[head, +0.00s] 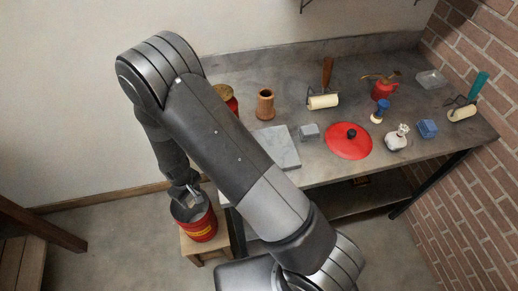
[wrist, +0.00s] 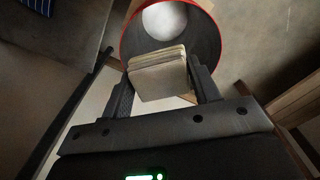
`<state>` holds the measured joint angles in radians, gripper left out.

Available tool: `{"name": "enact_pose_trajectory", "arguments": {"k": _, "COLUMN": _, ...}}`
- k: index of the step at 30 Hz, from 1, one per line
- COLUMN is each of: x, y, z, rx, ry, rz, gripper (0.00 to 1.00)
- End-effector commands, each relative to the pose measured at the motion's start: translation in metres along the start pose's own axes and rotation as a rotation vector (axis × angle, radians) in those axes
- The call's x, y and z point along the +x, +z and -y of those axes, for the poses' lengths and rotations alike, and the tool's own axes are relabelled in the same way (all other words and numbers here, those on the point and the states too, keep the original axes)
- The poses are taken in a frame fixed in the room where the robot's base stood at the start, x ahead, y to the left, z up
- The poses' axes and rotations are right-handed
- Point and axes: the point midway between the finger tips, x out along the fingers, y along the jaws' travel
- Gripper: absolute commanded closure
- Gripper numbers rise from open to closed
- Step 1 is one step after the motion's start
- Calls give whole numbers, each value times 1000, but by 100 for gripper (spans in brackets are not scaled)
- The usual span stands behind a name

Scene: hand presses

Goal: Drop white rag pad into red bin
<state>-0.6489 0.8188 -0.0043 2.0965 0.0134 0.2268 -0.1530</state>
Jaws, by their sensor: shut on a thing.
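The red bin (head: 201,231) with a yellow band stands open at the lower left in the head view. My gripper (head: 188,196) is at its mouth, pointing down. In the wrist view my gripper (wrist: 160,70) is shut on the white rag pad (wrist: 161,82), a pale, square, layered stack held between both fingers. The bin's red rim (wrist: 213,17) curves around beyond the pad, and the pad overlaps the near part of the opening. A pale round patch shows inside the dark bin; I cannot tell what it is. The pad is hard to make out in the head view.
The bin sits on a small wooden stool (head: 190,243) left of the grey workbench (head: 320,172). A red lid with a black knob (head: 348,141), rollers, a wooden pot (head: 265,104) and a grey slab (head: 279,147) are on the bench. My arm hides part of the bench's left end.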

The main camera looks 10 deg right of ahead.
Motion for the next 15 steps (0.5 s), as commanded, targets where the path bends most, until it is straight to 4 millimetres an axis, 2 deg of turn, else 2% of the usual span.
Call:
{"name": "enact_pose_trajectory", "arguments": {"k": 3, "x": 0, "y": 0, "z": 0, "rx": 0, "ry": 0, "rz": 0, "gripper": 66}}
{"name": "enact_pose_trajectory", "arguments": {"k": 4, "x": 0, "y": 0, "z": 0, "rx": 0, "ry": 0, "rz": 0, "gripper": 42}}
{"name": "enact_pose_trajectory", "arguments": {"k": 12, "x": 0, "y": 0, "z": 0, "rx": 0, "ry": 0, "rz": 0, "gripper": 20}}
{"name": "enact_pose_trajectory", "arguments": {"k": 15, "x": 0, "y": 0, "z": 0, "rx": 0, "ry": 0, "rz": 0, "gripper": 19}}
